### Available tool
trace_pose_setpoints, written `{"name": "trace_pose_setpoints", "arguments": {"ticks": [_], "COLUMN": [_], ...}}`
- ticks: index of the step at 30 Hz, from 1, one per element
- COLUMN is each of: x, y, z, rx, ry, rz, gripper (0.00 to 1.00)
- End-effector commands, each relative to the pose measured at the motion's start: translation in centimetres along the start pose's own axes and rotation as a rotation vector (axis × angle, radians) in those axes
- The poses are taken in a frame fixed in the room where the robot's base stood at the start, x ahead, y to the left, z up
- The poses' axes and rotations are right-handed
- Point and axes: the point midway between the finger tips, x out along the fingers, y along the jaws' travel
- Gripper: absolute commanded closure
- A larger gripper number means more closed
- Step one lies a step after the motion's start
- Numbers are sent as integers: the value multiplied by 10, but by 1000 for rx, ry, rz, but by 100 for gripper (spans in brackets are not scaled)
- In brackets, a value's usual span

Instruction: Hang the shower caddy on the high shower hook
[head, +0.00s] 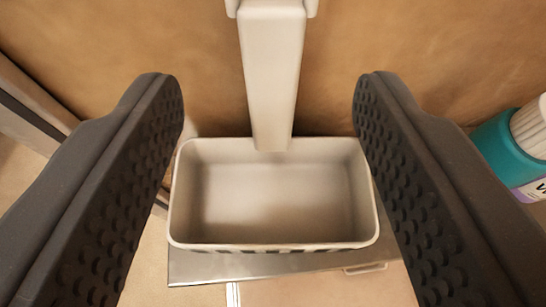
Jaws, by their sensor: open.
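The shower caddy (272,198) is a pale, empty, rectangular basket with rounded corners, seen from above in the middle of the head view. A tall pale upright (271,75) rises from its back side toward the camera and widens at the top edge of the view. My gripper (268,88) is open. One dark, studded finger is on the left and one on the right, with the upright between them and a gap to it on each side. The fingers also flank the basket, close to its sides in the picture. I cannot make out the high shower hook.
A brown surface (180,35) fills the back behind the upright. A teal bottle with a white ribbed cap (510,150) is at the right edge, beside the right finger. A grey metallic edge (240,266) shows under the basket. A pale rail is at far left.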

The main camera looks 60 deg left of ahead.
Motion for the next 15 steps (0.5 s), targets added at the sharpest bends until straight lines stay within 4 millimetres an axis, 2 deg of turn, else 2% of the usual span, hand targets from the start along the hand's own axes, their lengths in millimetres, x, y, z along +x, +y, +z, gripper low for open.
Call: {"name": "trace_pose_setpoints", "arguments": {"ticks": [9,15], "x": [34,48], "y": [1,2], "z": [-7,-7], "rx": [0,0], "ry": [1,0], "rz": [-3,0], "gripper": [49,49]}}
